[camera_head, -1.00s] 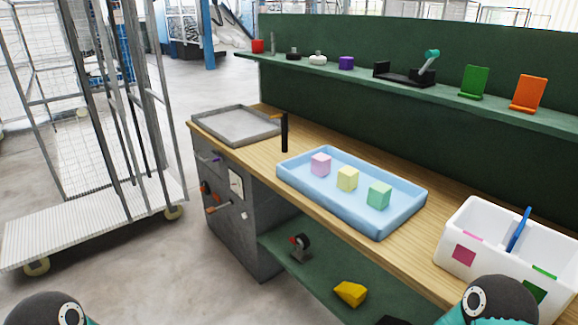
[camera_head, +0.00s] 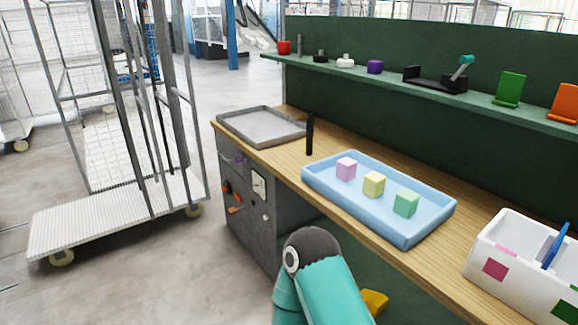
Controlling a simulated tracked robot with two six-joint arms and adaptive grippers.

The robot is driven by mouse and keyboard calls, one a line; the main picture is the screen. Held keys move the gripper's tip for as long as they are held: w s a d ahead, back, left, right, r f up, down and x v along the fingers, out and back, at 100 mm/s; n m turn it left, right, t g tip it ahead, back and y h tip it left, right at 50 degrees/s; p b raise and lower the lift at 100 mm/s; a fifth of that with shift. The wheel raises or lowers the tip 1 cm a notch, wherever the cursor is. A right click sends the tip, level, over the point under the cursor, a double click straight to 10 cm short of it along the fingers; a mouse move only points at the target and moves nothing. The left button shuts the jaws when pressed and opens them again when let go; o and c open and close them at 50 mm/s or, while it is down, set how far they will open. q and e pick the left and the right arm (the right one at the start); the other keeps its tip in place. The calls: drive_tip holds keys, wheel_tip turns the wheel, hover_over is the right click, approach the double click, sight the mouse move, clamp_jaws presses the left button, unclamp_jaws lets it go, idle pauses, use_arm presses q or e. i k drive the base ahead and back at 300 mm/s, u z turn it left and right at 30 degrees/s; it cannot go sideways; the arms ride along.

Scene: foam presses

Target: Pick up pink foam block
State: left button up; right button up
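The pink foam block (camera_head: 346,168) sits in the light blue tray (camera_head: 428,228) on the wooden bench, at the left end of a row. A yellow foam block (camera_head: 374,184) and a green foam block (camera_head: 406,203) stand to its right, apart from it. A teal arm of mine with a dark joint rises at the bottom middle, in front of the bench. Neither gripper shows in the view. Nothing touches the pink block.
A grey tray (camera_head: 237,127) and a black upright post (camera_head: 309,135) stand left of the blue tray. A white divided bin (camera_head: 480,262) is at the right. A green shelf (camera_head: 392,86) with small items runs behind. A wheeled cage trolley (camera_head: 110,215) stands left.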

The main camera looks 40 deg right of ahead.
sight(346, 167)
drive_tip(key=u, duration=0.4)
drive_tip(key=i, duration=1.7)
drive_tip(key=u, duration=1.15)
drive_tip(key=i, duration=0.15)
drive_tip(key=z, duration=3.75)
drive_tip(key=i, duration=1.35)
